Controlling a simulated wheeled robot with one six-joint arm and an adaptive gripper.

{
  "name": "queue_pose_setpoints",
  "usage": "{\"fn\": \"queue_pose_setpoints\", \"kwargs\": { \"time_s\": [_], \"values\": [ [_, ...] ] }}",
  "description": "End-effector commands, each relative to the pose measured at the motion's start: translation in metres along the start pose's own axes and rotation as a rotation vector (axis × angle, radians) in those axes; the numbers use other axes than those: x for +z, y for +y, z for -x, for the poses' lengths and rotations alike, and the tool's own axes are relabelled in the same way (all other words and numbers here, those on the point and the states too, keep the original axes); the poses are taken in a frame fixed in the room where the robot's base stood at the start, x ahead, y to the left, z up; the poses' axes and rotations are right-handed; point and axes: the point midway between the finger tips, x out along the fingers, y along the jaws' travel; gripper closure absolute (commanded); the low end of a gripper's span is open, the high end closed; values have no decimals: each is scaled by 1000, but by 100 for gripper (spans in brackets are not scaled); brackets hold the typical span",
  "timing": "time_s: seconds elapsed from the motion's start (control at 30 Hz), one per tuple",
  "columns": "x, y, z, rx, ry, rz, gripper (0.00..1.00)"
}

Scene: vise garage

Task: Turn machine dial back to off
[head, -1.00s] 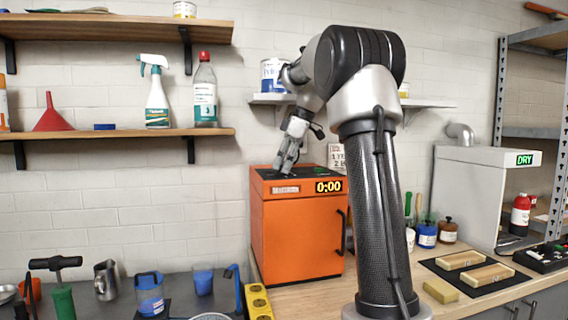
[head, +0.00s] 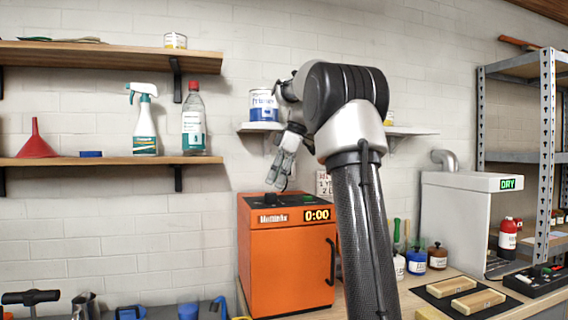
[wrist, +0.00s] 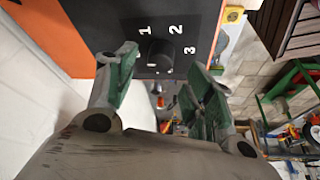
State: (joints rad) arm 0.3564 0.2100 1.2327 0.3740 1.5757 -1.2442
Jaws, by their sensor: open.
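The machine is an orange box (head: 288,270) with a dark top panel and a display reading 0:00. Its black dial (wrist: 160,54) shows in the wrist view, with the white numbers 1, 2 and 3 printed around it. Which way the dial points is hard to tell. My gripper (head: 276,184) is above the machine's top, pointing down, close over the dial. In the wrist view my gripper (wrist: 162,78) is open, with one finger to either side of the dial's lower part; nothing is held. Contact with the dial is not visible.
A shelf (head: 110,161) with a spray bottle, a clear bottle and a red funnel is on the left wall. A small shelf with a paint can (head: 263,106) is behind my arm. A grey machine reading DRY (head: 455,220) stands right. Wooden blocks lie on a dark mat.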

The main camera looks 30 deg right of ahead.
Motion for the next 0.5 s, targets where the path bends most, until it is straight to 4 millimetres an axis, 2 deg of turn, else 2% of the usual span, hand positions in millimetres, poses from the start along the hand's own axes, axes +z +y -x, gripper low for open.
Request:
{"fn": "queue_pose_setpoints", "kwargs": {
  "time_s": [0.1, 0.23, 0.37, 0.5],
  "values": [
    [0, 1, 28, 3, 1, 0, 47],
    [0, 1, 53, 2, 0, 0, 47],
    [0, 1, 69, 0, 0, -1, 47],
    [0, 0, 76, -1, 0, -1, 47]
  ]
}}
